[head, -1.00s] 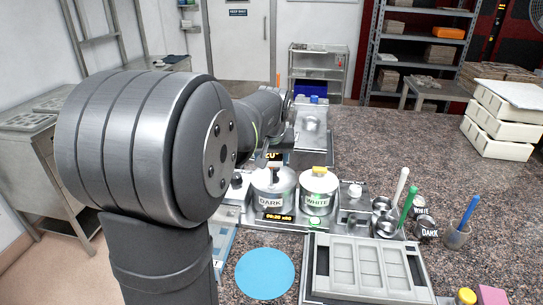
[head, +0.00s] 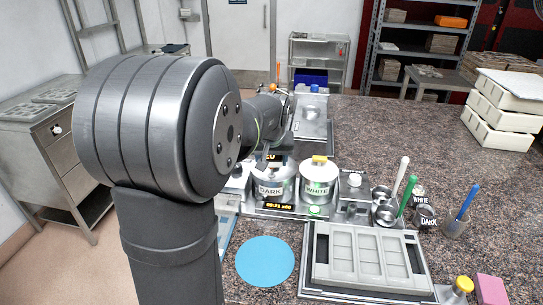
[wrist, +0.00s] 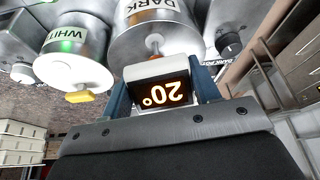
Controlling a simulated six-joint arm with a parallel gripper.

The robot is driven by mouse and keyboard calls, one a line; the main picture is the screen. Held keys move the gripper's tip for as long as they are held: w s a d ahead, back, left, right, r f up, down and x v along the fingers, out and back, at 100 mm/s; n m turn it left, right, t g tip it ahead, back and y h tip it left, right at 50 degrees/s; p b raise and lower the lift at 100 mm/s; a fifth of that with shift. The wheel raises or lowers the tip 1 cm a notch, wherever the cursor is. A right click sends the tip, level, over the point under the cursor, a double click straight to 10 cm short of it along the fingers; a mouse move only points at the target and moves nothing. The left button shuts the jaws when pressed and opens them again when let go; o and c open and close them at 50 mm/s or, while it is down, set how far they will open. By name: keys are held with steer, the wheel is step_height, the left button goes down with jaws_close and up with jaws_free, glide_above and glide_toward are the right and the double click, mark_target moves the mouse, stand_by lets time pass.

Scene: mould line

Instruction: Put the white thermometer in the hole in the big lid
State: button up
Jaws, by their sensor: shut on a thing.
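In the wrist view my gripper (wrist: 160,92) is shut on the white thermometer (wrist: 134,72), with one blue finger on each side of its body. Its lit display reads 20° upside down. A short copper-coloured piece shows between the thermometer and the pale lid (wrist: 176,43) of the DARK pot (wrist: 155,8). I cannot tell whether the stem's tip is inside the lid's hole. In the head view the DARK pot (head: 271,190) stands left of the WHITE pot (head: 319,188). My arm hides most of the gripper and thermometer there.
The WHITE pot's yellow knob (head: 319,159) stands close beside the work. A grey mould tray (head: 418,292), a blue mat (head: 265,262) and cups with coloured sticks (head: 458,227) lie in front and to the right.

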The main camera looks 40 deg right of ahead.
steer(key=shift+f, duration=1.25)
steer(key=o, duration=1.5)
steer(key=shift+r, duration=3.45)
steer(key=shift+f, duration=3.5)
